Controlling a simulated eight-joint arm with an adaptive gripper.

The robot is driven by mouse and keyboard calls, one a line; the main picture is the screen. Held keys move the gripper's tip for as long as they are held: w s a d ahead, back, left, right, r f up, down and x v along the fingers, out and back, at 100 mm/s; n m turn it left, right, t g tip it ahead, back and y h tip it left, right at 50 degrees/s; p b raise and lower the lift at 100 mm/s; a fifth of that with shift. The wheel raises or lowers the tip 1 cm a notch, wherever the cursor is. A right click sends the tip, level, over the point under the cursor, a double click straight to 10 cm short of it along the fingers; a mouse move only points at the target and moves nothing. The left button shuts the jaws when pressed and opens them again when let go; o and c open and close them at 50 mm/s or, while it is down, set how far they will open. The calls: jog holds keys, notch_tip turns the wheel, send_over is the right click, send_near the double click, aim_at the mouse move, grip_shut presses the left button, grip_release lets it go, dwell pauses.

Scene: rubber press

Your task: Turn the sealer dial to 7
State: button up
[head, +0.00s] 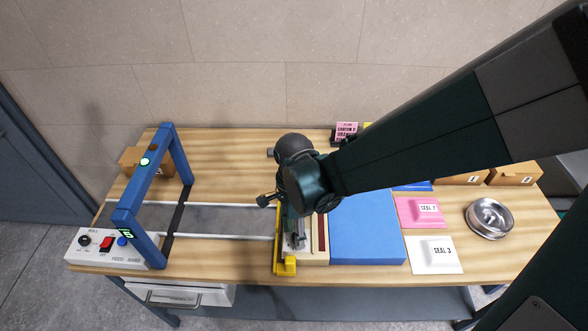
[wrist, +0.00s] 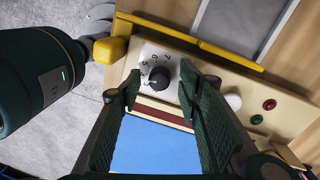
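The sealer dial (wrist: 158,78) is a black round knob on a white plate with small numbers, in the upper middle of the wrist view. Its pointer is too small to read surely. The sealer (wrist: 228,58) is a cream body with a yellow bar; in the head view (head: 316,255) my arm covers part of it and hides the dial. My gripper (wrist: 156,92) is open above the sealer, its two dark fingers either side of the dial in the wrist view. I see nothing held between them. Whether the fingertips touch the knob I cannot tell.
A blue arch (head: 172,145) and a control box with a red switch (head: 106,244) stand at the left, over a grey belt (head: 225,220).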

aim_at(294, 233)
jog(key=n+p, duration=0.2)
jog(key=n, duration=0.4)
jog(key=shift+a+r+h+p, duration=0.1)
jog(key=shift+h+p, duration=0.2)
jog(key=shift+p, duration=0.05)
jog(key=shift+r+n, duration=0.1)
jog(key=shift+n, duration=0.3)
jog(key=r, duration=0.7)
jog(key=shift+w+a+r+p, duration=0.2)
jog(key=shift+a+r+p, duration=0.1)
jog(key=shift+n, duration=0.5)
jog(key=n, duration=0.4)
jog(key=shift+r, duration=0.2)
jog(key=shift+w+a+r+n+b, duration=0.1)
jog(key=shift+r+n+b, duration=0.4)
jog(key=shift+n, duration=4.65)
jog(key=shift+r+n+b, duration=0.3)
jog(key=shift+r+n, duration=0.35)
jog(key=shift+n, duration=4.45)
jog(key=shift+w+a+r+n+b, duration=0.1)
jog(key=shift+r+n+b, duration=0.4)
jog(key=shift+n, duration=4.65)
jog(key=shift+r, duration=0.15)
